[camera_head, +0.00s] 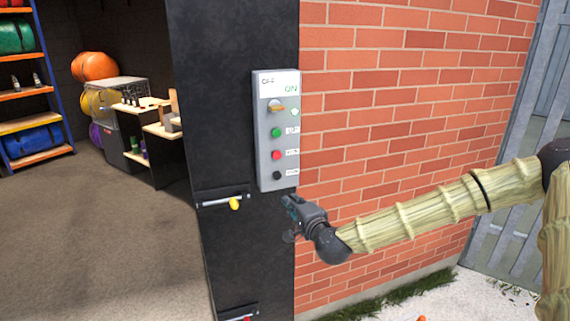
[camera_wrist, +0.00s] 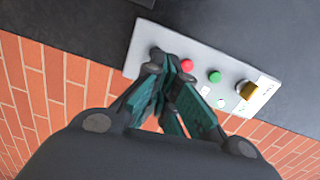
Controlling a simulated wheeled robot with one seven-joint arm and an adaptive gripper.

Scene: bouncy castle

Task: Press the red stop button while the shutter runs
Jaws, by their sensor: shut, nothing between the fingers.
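A grey control box (camera_head: 264,160) is fixed upright on the black post beside the brick wall. Contact cannot be told.
The black post (camera_head: 232,120) carries a bolt with a yellow knob (camera_head: 234,204) and a lower one with a red knob. The brick wall (camera_head: 400,90) lies right of the box. The open doorway at left shows shelves (camera_head: 30,90) and a bench.

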